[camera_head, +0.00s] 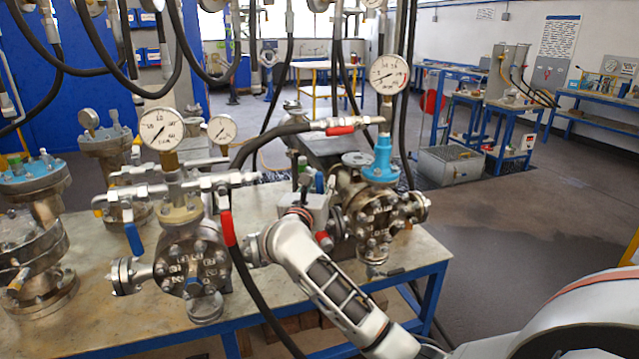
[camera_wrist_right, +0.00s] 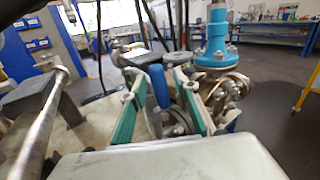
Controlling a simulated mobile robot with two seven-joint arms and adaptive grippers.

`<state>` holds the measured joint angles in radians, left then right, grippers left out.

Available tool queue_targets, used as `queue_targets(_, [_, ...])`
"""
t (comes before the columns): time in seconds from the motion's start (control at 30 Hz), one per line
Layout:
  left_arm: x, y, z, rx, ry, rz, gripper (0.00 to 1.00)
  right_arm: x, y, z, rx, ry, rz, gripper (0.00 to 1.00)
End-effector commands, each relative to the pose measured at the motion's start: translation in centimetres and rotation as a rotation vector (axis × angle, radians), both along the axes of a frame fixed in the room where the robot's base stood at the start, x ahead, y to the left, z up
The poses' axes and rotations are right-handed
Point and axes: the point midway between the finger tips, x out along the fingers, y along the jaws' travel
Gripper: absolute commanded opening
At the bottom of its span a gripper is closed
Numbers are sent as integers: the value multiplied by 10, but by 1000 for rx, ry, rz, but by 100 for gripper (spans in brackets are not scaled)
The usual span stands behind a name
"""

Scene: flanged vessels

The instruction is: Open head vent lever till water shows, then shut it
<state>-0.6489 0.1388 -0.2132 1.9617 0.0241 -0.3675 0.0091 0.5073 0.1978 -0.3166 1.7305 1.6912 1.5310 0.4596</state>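A blue lever (camera_head: 319,182) stands upright close to the right vessel (camera_head: 378,213), which has a blue neck (camera_head: 381,160) and a gauge on top. My right gripper (camera_head: 317,176) is around this lever, with one green-padded finger on each side. In the right wrist view the lever (camera_wrist_right: 158,86) stands between the open fingers, with a gap visible beside it. I cannot tell whether a pad touches it. The lever's base and valve body are partly hidden by my gripper and arm. My left gripper is not in view.
The left vessel (camera_head: 190,262) has a red lever (camera_head: 228,228) and a blue lever (camera_head: 133,238). Another red lever (camera_head: 341,130) is on the hose line behind my gripper. Black hoses hang across the bench (camera_head: 90,318). A large flanged vessel (camera_head: 30,240) stands far left.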

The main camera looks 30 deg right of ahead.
Motion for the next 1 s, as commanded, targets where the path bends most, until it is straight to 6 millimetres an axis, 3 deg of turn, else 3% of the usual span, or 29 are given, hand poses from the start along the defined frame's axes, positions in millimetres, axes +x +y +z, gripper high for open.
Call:
queue_targets(0.3, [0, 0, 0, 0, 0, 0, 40, 2, -2, 0, 1, -1, 0, 31])
queue_targets(0.4, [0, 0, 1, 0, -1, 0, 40, 2, -2, 0, 0, 0, 0, 5])
queue_targets(0.43, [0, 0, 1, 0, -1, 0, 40, 2, -2, 0, 0, 0, 0, 0])
queue_targets(0.77, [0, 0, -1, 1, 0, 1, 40, 2, -1, -1, -15, 5, 1, 0])
queue_targets(1.0, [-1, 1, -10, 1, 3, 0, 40, 4, 7, -5, -116, 30, 1, 0])
